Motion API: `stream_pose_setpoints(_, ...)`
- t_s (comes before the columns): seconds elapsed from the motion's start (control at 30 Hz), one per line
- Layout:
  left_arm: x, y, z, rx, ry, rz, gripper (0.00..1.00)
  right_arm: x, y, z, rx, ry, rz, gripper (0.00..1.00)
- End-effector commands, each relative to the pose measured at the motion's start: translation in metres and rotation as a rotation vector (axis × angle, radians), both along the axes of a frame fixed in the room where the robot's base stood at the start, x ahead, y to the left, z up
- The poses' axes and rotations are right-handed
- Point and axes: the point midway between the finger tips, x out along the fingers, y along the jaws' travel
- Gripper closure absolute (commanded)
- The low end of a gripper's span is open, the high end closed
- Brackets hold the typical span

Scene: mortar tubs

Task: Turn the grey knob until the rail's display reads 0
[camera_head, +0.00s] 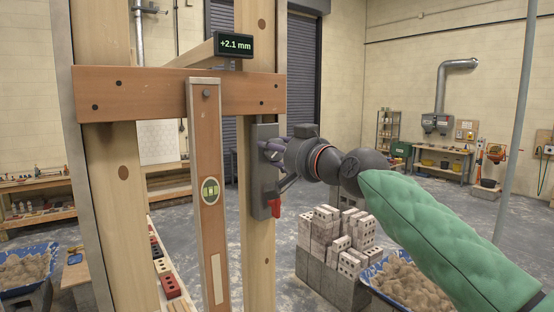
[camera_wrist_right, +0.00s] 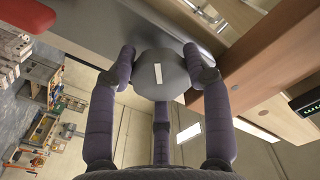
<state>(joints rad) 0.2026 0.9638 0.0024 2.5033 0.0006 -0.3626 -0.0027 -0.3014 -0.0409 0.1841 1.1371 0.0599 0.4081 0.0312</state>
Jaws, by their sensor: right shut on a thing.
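A grey box (camera_head: 264,190) with a red lever (camera_head: 275,207) is fixed to the right wooden post. My right gripper (camera_head: 268,150) reaches this box from the right and covers the knob in the head view. In the right wrist view the grey knob (camera_wrist_right: 162,75) is round with a white mark. The fingers of my right gripper (camera_wrist_right: 160,70) are closed around its sides. My left gripper is not in view.
A hanging wooden strip with a round level vial (camera_head: 210,190) is just left of the right post. Grey and pale bricks (camera_head: 338,235) are stacked behind my right arm. Blue tubs of mortar (camera_head: 400,280) stand on the floor on both sides.

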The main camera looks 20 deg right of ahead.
Motion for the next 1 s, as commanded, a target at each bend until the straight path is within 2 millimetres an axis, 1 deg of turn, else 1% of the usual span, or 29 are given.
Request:
stream_pose_setpoints(0.03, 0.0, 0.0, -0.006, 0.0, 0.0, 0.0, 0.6, 0.001, 0.001, -0.005, -0.043, -0.01, 0.002, 0.83)
stream_pose_setpoints(0.4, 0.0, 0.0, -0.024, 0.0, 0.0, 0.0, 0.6, 0.002, 0.002, -0.006, -0.374, -0.128, 0.003, 0.83)
stream_pose_setpoints(0.8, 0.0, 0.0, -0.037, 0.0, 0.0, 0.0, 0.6, 0.002, 0.001, -0.006, -0.723, -0.253, 0.006, 0.83)
stream_pose_setpoints(1.0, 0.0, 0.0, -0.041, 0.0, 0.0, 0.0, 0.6, 0.003, 0.001, -0.006, -0.866, -0.304, 0.006, 0.83)
